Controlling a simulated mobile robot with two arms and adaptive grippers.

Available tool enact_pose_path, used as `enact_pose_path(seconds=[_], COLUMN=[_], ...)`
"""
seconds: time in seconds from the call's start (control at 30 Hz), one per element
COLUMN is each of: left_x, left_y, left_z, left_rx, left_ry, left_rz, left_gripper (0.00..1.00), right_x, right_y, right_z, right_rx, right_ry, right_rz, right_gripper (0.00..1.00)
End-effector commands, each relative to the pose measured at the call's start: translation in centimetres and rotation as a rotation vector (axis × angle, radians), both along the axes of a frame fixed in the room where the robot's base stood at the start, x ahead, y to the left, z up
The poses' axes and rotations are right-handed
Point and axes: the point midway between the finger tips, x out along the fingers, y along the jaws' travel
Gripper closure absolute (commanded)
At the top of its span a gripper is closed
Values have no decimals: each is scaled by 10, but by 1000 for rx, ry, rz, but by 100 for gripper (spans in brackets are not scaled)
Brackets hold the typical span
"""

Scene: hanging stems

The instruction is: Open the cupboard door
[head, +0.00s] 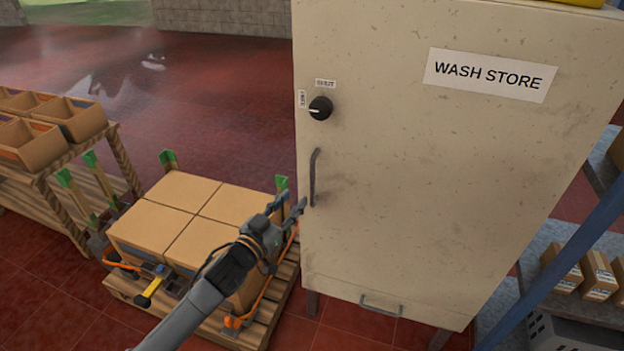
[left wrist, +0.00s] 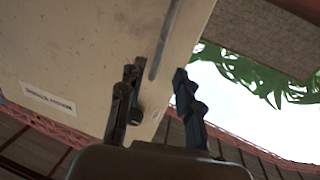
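The cream cupboard (head: 440,200) marked WASH STORE stands in the middle, its door shut flush. A grey vertical bar handle (head: 315,177) is at the door's left edge. My left gripper (head: 300,207) is just left of the handle's lower end. In the left wrist view its fingers (left wrist: 157,98) are apart with nothing between the tips, and the handle (left wrist: 163,45) lies ahead, between their directions. I cannot tell whether they touch it. My right gripper is not in view.
A pallet of cardboard boxes (head: 190,218) stands left of the cupboard, below my left arm. A wooden bench with open boxes (head: 45,130) is at far left. Shelving with small cartons (head: 598,275) stands close on the right. A low handle (head: 381,307) is near the cupboard's bottom.

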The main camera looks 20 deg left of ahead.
Motion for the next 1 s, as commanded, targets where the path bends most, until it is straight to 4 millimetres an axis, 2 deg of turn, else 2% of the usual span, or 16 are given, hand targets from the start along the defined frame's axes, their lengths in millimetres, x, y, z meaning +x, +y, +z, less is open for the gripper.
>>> enact_pose_path(seconds=[0.03, 0.3, 0.5, 0.67, 0.93, 0.97, 1.0], left_x=[11, 63, 88, 96, 97, 97, 97], left_y=[-2, -15, -21, -23, -23, -23, -23], left_z=[2, 1, 0, -1, -1, -1, -1], left_rx=[1, -1, 0, -1, 0, 0, 0], left_ry=[-2, 0, 1, 2, 2, 2, 2], left_rz=[0, 1, 1, 0, 0, 0, 0], left_gripper=[66, 66, 66, 66, 66, 68, 76], right_x=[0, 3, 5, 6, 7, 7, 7], right_y=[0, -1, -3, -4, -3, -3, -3], right_z=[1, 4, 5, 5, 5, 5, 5], right_rx=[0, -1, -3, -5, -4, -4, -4], right_ry=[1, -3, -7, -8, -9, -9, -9], right_rz=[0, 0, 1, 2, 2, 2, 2], right_gripper=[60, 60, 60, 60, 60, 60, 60])
